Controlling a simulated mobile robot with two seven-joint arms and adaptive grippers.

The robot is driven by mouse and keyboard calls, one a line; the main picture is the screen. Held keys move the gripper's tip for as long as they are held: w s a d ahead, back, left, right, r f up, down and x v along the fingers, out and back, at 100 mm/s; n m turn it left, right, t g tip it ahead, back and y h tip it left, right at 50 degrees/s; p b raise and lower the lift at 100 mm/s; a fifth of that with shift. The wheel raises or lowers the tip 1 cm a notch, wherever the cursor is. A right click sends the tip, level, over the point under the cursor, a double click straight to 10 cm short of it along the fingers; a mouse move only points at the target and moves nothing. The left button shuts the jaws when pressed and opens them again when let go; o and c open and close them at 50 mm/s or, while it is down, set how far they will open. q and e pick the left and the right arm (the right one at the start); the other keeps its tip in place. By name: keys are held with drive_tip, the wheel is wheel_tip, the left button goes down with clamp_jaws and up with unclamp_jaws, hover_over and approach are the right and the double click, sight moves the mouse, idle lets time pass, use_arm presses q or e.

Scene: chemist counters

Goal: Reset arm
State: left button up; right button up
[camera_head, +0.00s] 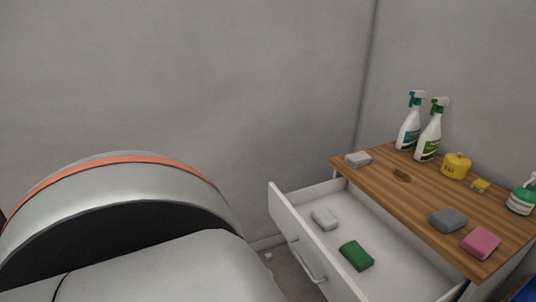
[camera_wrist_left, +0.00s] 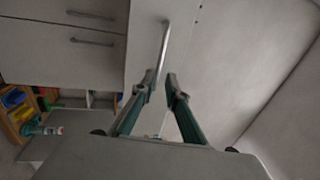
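My left gripper (camera_wrist_left: 161,82) shows in the left wrist view. Its two dark fingers with green inner sides lean toward each other, with a gap between the tips and nothing seen held there. A long metal handle (camera_wrist_left: 165,42) on a pale cabinet front shows just beyond the tips; I cannot tell whether a finger touches it. In the head view, a large grey part of my arm with an orange band fills the lower left, and no gripper fingers show. My right gripper is in neither view.
A white drawer (camera_head: 286,217) stands open, holding a light block (camera_head: 325,218) and a green block (camera_head: 356,256). The wooden counter (camera_head: 405,197) above carries two spray bottles (camera_head: 409,122) (camera_head: 430,131), a yellow pot (camera_head: 455,166), a grey sponge (camera_head: 448,219) and a pink sponge (camera_head: 481,243).

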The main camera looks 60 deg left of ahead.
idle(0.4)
use_arm(q)
drive_tip(key=w+d+f+n+g, duration=0.2)
drive_tip(key=d+n, duration=0.3)
drive_tip(key=d, duration=0.3)
drive_tip(key=w+d+f+n+g, duration=0.1)
drive_tip(key=d+f+n+g, duration=0.3)
drive_tip(key=d, duration=0.5)
drive_tip(key=w+d+f+n+g+h, duration=0.1)
drive_tip(key=w+d+f+n+g, duration=0.1)
drive_tip(key=d+f+n, duration=0.3)
drive_tip(key=d+g, duration=0.1)
drive_tip(key=d, duration=0.3)
drive_tip(key=shift+w+d+n+g, duration=0.2)
drive_tip(key=shift+w+n+g, duration=0.1)
drive_tip(key=shift+a, duration=0.1)
